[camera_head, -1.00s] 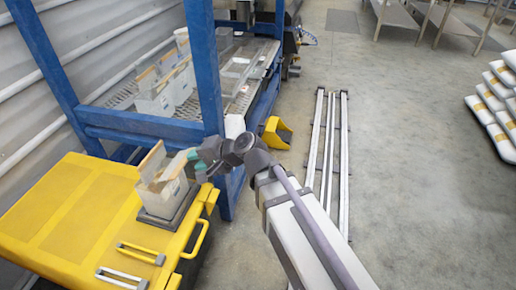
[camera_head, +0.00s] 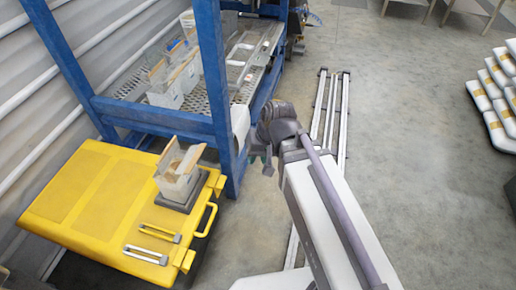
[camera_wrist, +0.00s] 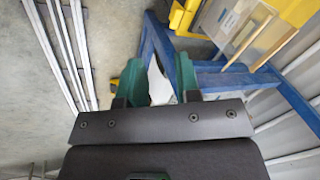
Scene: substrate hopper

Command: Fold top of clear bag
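A clear bag (camera_head: 178,178) with pale contents and tan strips along its top stands on a small dark platform (camera_head: 188,203) on the yellow lid. Its top edges stand up and spread apart. The bag also shows at the upper right of the wrist view (camera_wrist: 240,28). My gripper (camera_wrist: 160,68) has two green fingers set apart with nothing held between them. In the head view my gripper (camera_head: 260,158) is to the right of the bag, clear of it, and partly hidden by my own arm.
The yellow lid (camera_head: 90,190) carries metal handles (camera_head: 160,233) near its front. A blue frame (camera_head: 213,85) stands behind the bag and close to my gripper. More bags (camera_head: 165,92) stand on a perforated shelf inside it. Floor rails (camera_head: 330,110) and stacked white sacks (camera_head: 495,90) are to the right.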

